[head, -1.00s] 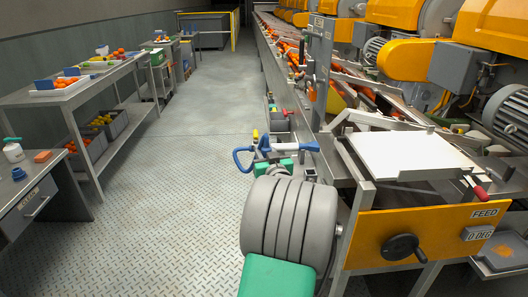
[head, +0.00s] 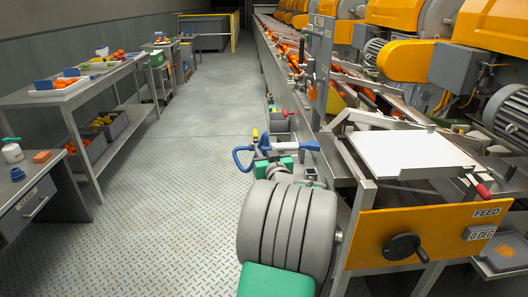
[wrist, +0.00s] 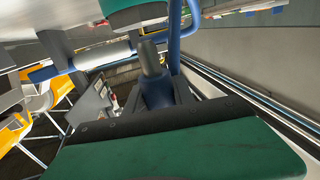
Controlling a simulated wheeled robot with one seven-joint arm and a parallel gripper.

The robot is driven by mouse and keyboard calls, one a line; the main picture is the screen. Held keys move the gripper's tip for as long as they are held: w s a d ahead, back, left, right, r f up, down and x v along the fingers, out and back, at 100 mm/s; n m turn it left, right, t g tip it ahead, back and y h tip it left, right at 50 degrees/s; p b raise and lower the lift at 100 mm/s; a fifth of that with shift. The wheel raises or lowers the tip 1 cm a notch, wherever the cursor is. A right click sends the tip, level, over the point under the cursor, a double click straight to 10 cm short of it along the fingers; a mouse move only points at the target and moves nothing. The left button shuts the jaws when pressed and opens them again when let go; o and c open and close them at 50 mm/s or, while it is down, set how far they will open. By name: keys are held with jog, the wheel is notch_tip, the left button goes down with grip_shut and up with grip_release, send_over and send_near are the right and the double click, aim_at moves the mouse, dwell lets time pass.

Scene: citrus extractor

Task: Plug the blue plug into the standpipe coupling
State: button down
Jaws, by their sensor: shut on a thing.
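My gripper (head: 283,167) has green finger pads and is low beside the near end of the machine line. In the wrist view the blue plug (wrist: 158,92) sits between the two green pads of my gripper (wrist: 160,80). Its narrow grey end points away from the wrist, and blue bars show beside it. In the head view blue parts (head: 242,157) stick out left of my gripper, with another blue bar on its right. My gripper is shut on the blue plug. I cannot clearly pick out the standpipe coupling; my arm hides much of this area.
The orange feed panel (head: 430,228) with a black handwheel (head: 405,247) stands close on the right, below a white board (head: 412,154). The machine frame runs along the right side. The metal floor (head: 180,190) to the left is clear, up to the fruit tables (head: 75,95).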

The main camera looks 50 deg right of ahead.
jog(key=shift+f+b, duration=2.1)
jog(key=shift+b, duration=0.3)
jog(key=c, duration=1)
grip_release()
jog(key=v, duration=0.7)
jog(key=shift+s+a, duration=0.25)
jog(key=shift+s, duration=0.1)
